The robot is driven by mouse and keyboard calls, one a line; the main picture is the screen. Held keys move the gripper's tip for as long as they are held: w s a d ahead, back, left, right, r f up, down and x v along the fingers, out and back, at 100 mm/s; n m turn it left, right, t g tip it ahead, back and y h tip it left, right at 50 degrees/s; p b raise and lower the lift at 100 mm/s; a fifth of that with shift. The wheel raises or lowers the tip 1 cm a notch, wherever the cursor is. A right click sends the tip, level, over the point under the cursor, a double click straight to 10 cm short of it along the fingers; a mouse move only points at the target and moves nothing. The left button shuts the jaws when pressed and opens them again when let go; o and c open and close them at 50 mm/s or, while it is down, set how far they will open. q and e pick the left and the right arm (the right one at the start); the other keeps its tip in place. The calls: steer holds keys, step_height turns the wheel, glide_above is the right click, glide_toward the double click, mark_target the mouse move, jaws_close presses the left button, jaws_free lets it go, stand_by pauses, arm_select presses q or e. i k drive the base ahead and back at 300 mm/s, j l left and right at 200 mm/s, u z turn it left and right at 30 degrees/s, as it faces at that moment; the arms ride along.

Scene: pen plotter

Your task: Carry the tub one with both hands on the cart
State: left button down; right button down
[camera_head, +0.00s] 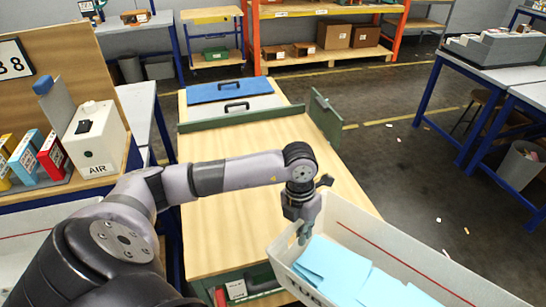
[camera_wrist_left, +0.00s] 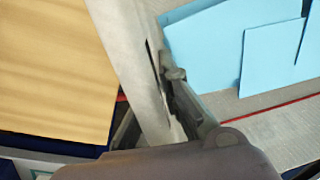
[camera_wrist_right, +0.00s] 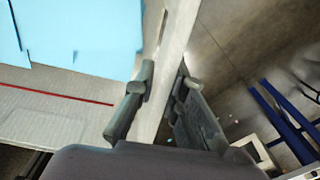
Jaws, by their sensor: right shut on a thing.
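The white tub (camera_head: 400,258) is at the lower right of the head view, tilted in the picture, with light blue sheets (camera_head: 335,270) inside. My left gripper (camera_head: 304,228) is at the tub's left end wall. In the left wrist view its fingers (camera_wrist_left: 155,112) straddle that wall beside a slot; I cannot tell whether they press on it. My right gripper (camera_wrist_right: 160,108) shows only in the right wrist view, shut on the opposite wall (camera_wrist_right: 172,55). The cart (camera_head: 235,215) has a wooden top and green end boards, left of and behind the tub.
Most of the cart top is clear; a blue-lidded box (camera_head: 232,94) stands beyond its far green board. A white AIR box (camera_head: 97,140) and coloured boxes stand at left. Blue-legged tables (camera_head: 500,75) and a grey bin (camera_head: 518,165) are at right. Small scraps lie on the floor.

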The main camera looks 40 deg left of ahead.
mark_target(279, 213)
steer(key=i+u, duration=0.35)
steer(key=i, duration=0.15)
steer(key=i+l+u, duration=0.1)
steer(key=i+u, duration=0.4)
steer(key=u, duration=1.05)
